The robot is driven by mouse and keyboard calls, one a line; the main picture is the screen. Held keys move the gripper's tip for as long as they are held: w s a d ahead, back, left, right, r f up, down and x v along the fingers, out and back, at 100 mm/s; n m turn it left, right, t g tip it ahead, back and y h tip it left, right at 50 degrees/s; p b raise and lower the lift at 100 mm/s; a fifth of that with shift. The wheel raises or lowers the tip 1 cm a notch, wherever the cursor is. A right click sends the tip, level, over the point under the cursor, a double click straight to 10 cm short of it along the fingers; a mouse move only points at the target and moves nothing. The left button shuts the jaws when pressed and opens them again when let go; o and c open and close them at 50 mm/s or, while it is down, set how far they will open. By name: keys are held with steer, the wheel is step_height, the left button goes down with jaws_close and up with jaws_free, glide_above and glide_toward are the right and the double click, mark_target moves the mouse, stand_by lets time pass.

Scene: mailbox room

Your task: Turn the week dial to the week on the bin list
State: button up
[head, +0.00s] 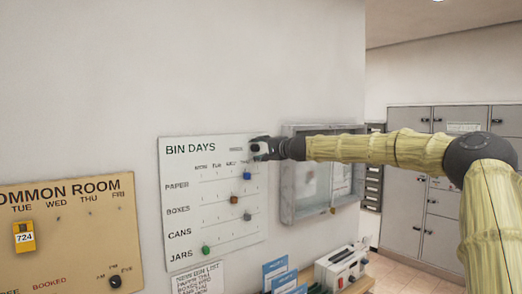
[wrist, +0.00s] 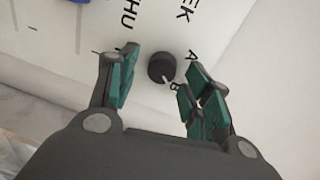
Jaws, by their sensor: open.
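The week dial (wrist: 161,67) is a small black knob with a white pointer mark, on the white BIN DAYS board (head: 210,158). In the wrist view, letters A and B stand to its right, and the pointer slants down towards the B. My gripper (wrist: 163,70) is open, its green-padded fingers on either side of the dial in the picture; I see no contact. In the head view my gripper (head: 260,149) is at the board's upper right corner and hides the dial. The bin list (head: 198,278) hangs below the board; its lower lines are cut off.
Coloured pegs sit on the board: blue (head: 247,176), brown (head: 234,200), grey (head: 247,216) and green (head: 207,250). A grey glass-fronted case (head: 288,185) is just right of the board. The COMMON ROOM board (head: 70,235) is left. Blue leaflets (head: 275,268) stand below.

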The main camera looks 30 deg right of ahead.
steer(key=shift+a, duration=0.15)
steer(key=shift+s, duration=0.3)
steer(key=s, duration=0.6)
steer(key=shift+s+d+r, duration=0.25)
steer(key=shift+s+d, duration=0.15)
stand_by(0.3)
